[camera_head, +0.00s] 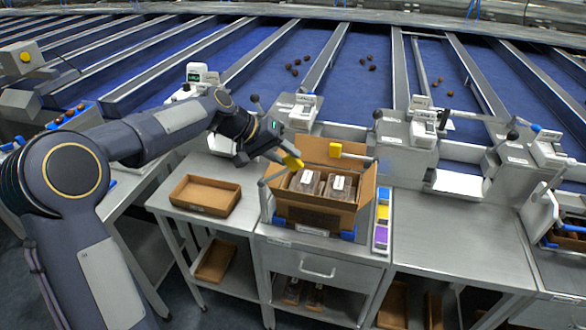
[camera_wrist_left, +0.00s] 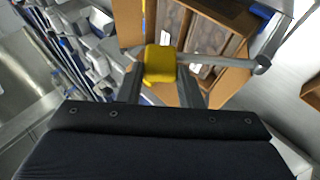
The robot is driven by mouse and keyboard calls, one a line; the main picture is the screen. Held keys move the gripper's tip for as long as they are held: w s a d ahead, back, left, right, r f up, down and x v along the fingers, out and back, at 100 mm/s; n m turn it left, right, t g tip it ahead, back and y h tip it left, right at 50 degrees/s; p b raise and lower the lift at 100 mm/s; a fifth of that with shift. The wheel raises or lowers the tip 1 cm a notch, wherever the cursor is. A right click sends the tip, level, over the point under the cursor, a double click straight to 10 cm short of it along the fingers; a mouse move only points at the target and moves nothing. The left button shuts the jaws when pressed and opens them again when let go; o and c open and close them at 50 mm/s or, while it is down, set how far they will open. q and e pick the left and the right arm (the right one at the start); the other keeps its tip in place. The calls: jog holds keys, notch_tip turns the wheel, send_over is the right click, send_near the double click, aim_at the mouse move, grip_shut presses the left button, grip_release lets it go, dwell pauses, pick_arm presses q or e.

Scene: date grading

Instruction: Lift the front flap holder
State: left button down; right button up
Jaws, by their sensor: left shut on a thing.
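My left gripper (camera_head: 286,160) is shut on the yellow knob of a flap holder (camera_head: 293,162), at the left side of the open cardboard box (camera_head: 318,213). In the left wrist view the yellow knob (camera_wrist_left: 161,62) sits between the fingertips of my left gripper (camera_wrist_left: 162,88), with the holder's grey bar (camera_wrist_left: 220,61) running right from it across the box. Two clear packs (camera_head: 341,187) with white labels are inside. My right gripper is not in view.
An empty shallow cardboard tray (camera_head: 205,207) lies on the table to the left. A strip with blue, yellow and purple areas (camera_head: 382,222) lies right of the box. A bare steel table (camera_head: 450,245) extends further right. Weighing machines (camera_head: 424,126) stand behind.

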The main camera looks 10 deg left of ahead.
pick_arm(q)
jog(key=a+n+t+h+b, duration=0.2)
jog(key=a+h+b, duration=0.6)
jog(key=a, duration=0.5)
jog(key=shift+w+a+n+t+h+b, duration=0.25)
jog(key=shift+n+h, duration=0.65)
jog(key=shift+h, duration=0.5)
jog(key=shift+d, duration=0.1)
jog(key=c, duration=1)
grip_release()
jog(key=b+v, duration=0.1)
jog(key=v, duration=0.7)
jog(key=shift+d, duration=0.15)
